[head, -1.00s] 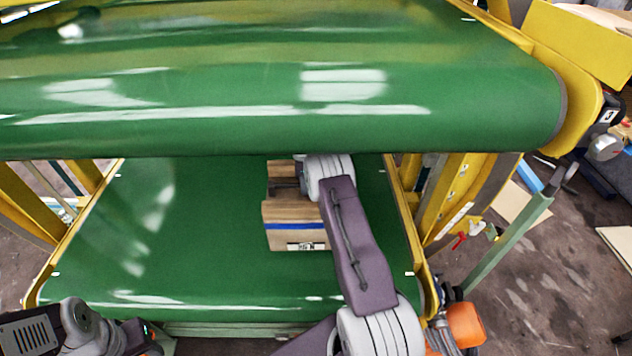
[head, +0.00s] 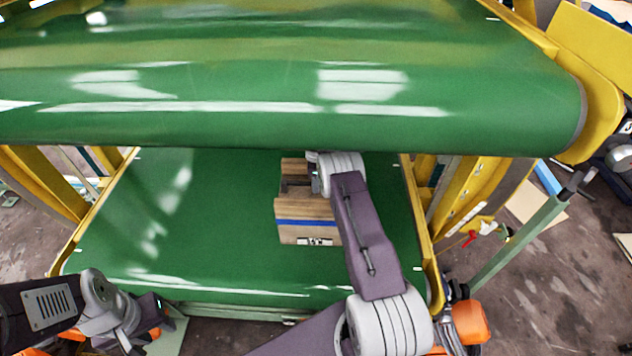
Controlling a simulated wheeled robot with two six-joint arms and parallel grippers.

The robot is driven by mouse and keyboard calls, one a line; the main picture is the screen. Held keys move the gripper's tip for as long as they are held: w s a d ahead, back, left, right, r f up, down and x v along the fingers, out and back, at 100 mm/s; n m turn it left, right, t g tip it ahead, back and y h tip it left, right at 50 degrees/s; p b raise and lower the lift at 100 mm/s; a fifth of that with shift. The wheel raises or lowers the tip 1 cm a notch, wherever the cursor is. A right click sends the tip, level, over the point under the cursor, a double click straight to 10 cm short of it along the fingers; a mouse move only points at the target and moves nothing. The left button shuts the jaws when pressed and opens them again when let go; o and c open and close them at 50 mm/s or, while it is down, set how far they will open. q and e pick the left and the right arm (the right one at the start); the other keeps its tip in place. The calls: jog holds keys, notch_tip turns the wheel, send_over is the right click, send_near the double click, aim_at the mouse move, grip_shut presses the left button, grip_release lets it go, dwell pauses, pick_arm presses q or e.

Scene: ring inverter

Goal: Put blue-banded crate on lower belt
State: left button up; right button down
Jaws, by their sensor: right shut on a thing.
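The wooden crate with a blue band (head: 292,223) is over the middle-right of the green lower belt (head: 190,230). It looks upright; I cannot tell whether its base touches the belt. My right gripper (head: 298,184) is shut on the crate at its upper part, and my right wrist and forearm hide the crate's right side. My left gripper (head: 150,318) is at the lower left, in front of the belt and away from the crate. Its fingertips are too unclear to tell open from shut.
The green upper belt (head: 270,110) spans the top of the view, overhanging the back of the lower belt. Yellow frame posts (head: 480,190) stand at both sides. The lower belt's left half is bare. A green strut (head: 520,240) stands at the right.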

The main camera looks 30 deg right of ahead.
jog(key=c, duration=1.6)
grip_release()
jog(key=shift+o, duration=1.2)
jog(key=shift+s+a+r, duration=0.1)
jog(key=shift+r, duration=0.3)
notch_tip(320, 180, up, 7)
jog(key=shift+f+b, duration=0.1)
jog(key=shift+b, duration=0.75)
